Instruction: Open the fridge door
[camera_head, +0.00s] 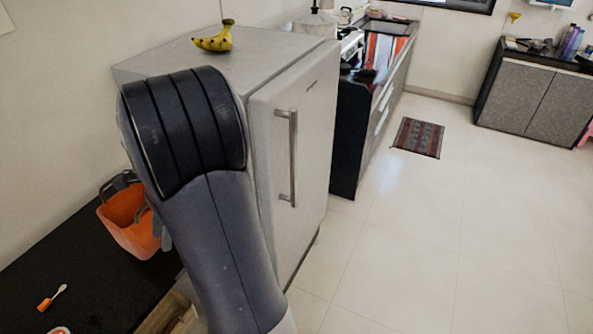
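The grey fridge (265,50) stands left of centre, with bananas (216,38) on its top. Its door (312,150) faces right and looks shut. A vertical silver bar handle (292,160) is on the near side of the door and nothing touches it. My arm rises in front of the fridge's near side and hides much of that side and the door's near lower edge. My gripper is not in view.
A black table (80,270) at lower left holds an orange basket (130,217) and an orange toothbrush (50,299). A black counter (352,130) stands beyond the fridge. The tiled floor (430,240) right of the door is clear, with a small mat (418,137) farther back.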

